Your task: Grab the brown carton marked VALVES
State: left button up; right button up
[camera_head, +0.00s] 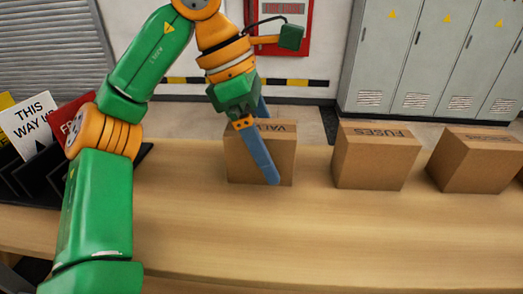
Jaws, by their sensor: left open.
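The brown carton marked VALVES (240,160) stands on the wooden table, left of the other cartons. Its label on the top is partly covered by my left gripper (268,145). The gripper reaches down over the carton. One long blue-grey finger shows across the carton's front, and the other shows only in part behind it near the top edge. The jaws are open. I cannot tell whether the fingers touch the carton. My right gripper does not show.
A carton marked FUSES (372,160) and another carton (478,165) stand to the right on the table (300,225). Signs, one reading THIS WAY UP (30,122), sit in a black rack at the left. The table front is clear. Grey lockers (425,60) stand behind.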

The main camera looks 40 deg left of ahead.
pick_arm(q)
jog(key=shift+f, duration=0.1)
grip_shut()
dwell(0.4)
